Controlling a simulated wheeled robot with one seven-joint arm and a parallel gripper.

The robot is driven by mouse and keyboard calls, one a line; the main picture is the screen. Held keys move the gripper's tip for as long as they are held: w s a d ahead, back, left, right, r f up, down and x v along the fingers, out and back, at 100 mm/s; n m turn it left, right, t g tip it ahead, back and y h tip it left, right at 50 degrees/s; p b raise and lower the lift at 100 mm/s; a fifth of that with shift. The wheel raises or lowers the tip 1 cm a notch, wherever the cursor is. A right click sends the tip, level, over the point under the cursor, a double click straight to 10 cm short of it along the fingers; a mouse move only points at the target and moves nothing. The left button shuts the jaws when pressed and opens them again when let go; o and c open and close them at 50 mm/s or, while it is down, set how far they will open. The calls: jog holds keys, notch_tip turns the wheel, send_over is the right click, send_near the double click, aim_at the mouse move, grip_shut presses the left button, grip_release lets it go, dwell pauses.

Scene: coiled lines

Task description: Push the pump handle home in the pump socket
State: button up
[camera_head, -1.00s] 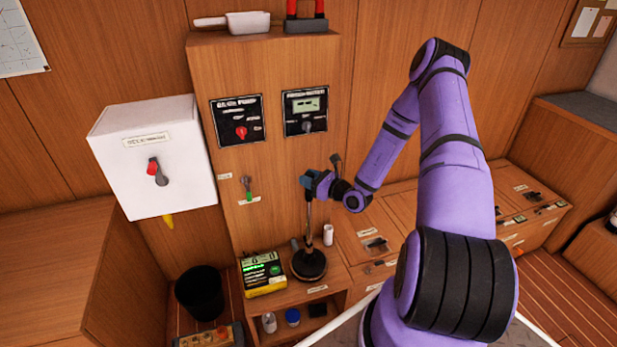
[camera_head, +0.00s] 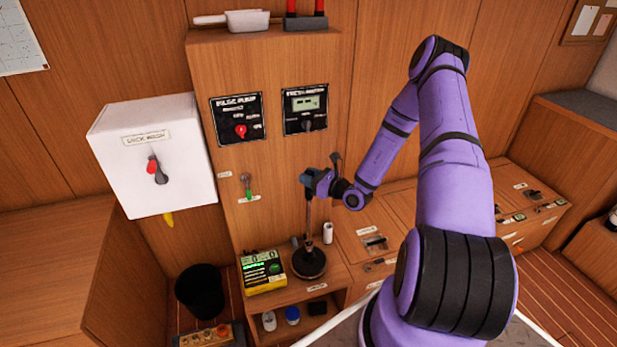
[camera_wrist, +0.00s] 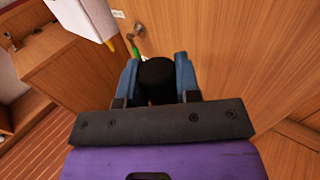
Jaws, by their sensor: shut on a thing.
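The pump handle (camera_head: 308,221) is a thin upright rod with a dark grip at its top. Its lower end meets the round black pump socket (camera_head: 309,263) on the low wooden ledge. How deep the rod sits in the socket is too small to tell. My gripper (camera_head: 309,183) is shut on the handle's top. In the wrist view the black round grip end (camera_wrist: 157,73) sits between my two blue fingers, and the rod and socket are hidden there.
A yellow meter box (camera_head: 262,272) stands left of the socket, and a small white cylinder (camera_head: 328,233) stands to its right. A green-tipped key switch (camera_head: 247,187) is on the panel behind. A black bin (camera_head: 201,292) is on the floor at left.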

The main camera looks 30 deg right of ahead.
aim_at(309, 192)
jog(key=shift+f, duration=3.35)
dwell(0.4)
jog(key=o, duration=1.5)
jog(key=shift+r, duration=3.5)
